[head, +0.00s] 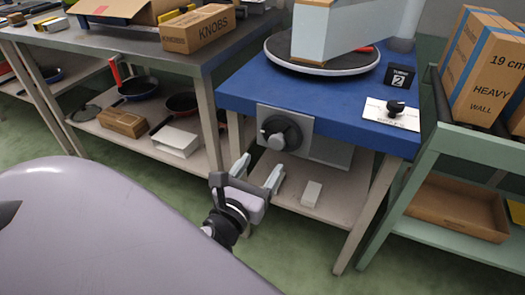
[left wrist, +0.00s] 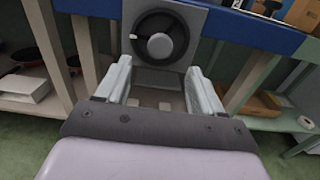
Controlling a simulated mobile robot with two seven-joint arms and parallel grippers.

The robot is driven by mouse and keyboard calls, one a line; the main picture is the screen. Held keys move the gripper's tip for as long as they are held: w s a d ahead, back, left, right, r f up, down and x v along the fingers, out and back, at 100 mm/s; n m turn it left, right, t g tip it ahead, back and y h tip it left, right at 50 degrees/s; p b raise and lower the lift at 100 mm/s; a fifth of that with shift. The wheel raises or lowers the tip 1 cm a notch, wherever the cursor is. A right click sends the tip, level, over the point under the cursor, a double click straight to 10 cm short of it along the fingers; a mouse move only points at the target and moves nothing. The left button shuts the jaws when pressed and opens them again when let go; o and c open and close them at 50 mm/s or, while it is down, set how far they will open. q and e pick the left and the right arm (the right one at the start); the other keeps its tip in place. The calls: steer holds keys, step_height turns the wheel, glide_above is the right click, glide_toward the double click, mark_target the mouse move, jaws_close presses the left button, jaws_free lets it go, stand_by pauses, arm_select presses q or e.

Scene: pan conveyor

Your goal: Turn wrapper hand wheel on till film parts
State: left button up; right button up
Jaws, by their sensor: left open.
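The hand wheel (head: 281,133) is black with a pale hub and sits on a grey plate at the front of the blue-topped wrapper table (head: 240,88). It also shows in the left wrist view (left wrist: 160,42), beyond my fingers. On the table a round dark turntable (head: 350,66) carries a tall pale wrapped load (head: 345,28); whether film runs to it cannot be told. My left gripper (head: 258,172) is open and empty, below and in front of the wheel, apart from it. In the left wrist view its two fingers stand wide on either side. My right gripper is not in view.
A black sign marked 2 (head: 398,76) and a white card with a black knob (head: 393,113) lie on the tabletop's right. A green rack (head: 447,175) with boxes stands right. A grey bench (head: 130,50) with pans below stands left. Open floor lies in front.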

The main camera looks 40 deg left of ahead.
mark_target(275, 145)
arm_select(q)
steer(key=shift+x, duration=3.55)
steer(key=c, duration=1)
